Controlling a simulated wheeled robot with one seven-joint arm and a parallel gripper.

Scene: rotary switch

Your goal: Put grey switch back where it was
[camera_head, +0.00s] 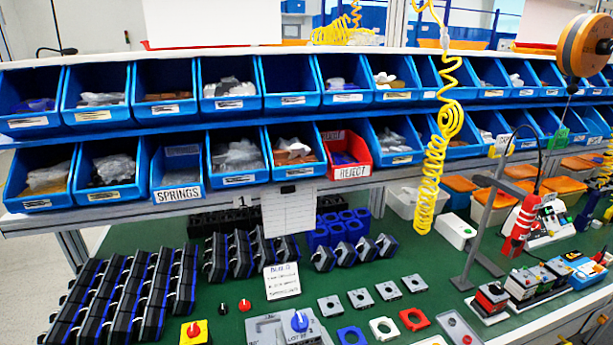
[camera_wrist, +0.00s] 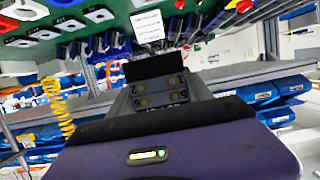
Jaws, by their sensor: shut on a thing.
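In the wrist view my gripper (camera_wrist: 156,75) shows as dark fingers with a bolted bracket beyond its purple-black housing. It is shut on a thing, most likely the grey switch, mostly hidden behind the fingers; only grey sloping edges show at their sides. My gripper is not clearly seen in the head view. There, a row of square grey switch parts (camera_head: 360,298) lies on the green bench (camera_head: 130,238). A larger grey block with a blue knob (camera_head: 287,329) stands at the front edge of the picture.
Blue, white and red square frames (camera_head: 414,319) lie in front of the grey row. A yellow box (camera_head: 194,332) and small knobs (camera_head: 245,305) are at left. Dark angled units (camera_head: 140,290) fill the bench's left. A yellow coiled hose (camera_head: 437,150) hangs over the bench; blue bins (camera_head: 290,90) stand behind.

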